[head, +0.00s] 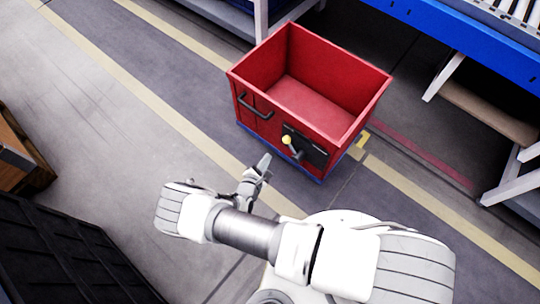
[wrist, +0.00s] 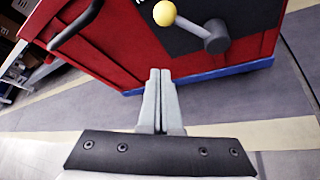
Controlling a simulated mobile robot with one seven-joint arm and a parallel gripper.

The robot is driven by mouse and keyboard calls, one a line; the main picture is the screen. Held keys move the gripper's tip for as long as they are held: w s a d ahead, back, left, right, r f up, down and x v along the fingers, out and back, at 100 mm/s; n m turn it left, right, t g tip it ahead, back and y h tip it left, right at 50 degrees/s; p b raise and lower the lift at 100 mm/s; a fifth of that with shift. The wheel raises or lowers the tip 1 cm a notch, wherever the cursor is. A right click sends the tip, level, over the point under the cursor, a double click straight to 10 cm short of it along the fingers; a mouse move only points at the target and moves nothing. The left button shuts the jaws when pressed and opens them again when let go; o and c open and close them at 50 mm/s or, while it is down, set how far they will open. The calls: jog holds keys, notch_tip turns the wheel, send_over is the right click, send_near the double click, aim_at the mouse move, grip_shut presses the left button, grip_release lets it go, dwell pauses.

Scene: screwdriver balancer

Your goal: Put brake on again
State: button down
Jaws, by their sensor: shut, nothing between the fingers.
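The brake lever is a grey arm with a yellow ball knob (head: 286,140) on a black plate (head: 305,147) on the side of a red cart (head: 310,90). In the wrist view the yellow knob (wrist: 164,13) is at the top, and the lever's grey pivot (wrist: 216,36) is to its right and a little lower. My gripper (head: 264,161) is shut and empty, in front of the cart and apart from it. In the wrist view its two fingertips (wrist: 160,74) are together, below the knob and lever, touching neither.
A black handle (head: 255,106) sticks out left of the lever. The cart is empty. A black crate (head: 60,250) and a wooden box (head: 20,155) stand at the left. A blue conveyor (head: 470,45) is at the upper right. The floor left of the cart is clear.

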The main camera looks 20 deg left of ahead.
jog(key=a+f+b+x, duration=0.1)
jog(key=b+x, duration=0.2)
jog(key=x, duration=0.5)
jog(key=shift+d+r, duration=0.8)
jog(key=shift+r, duration=0.25)
jog(key=shift+d+r, duration=0.8)
jog(key=shift+r, duration=0.2)
jog(key=shift+r, duration=0.2)
jog(key=shift+d+p, duration=0.15)
jog(key=shift+p, duration=0.15)
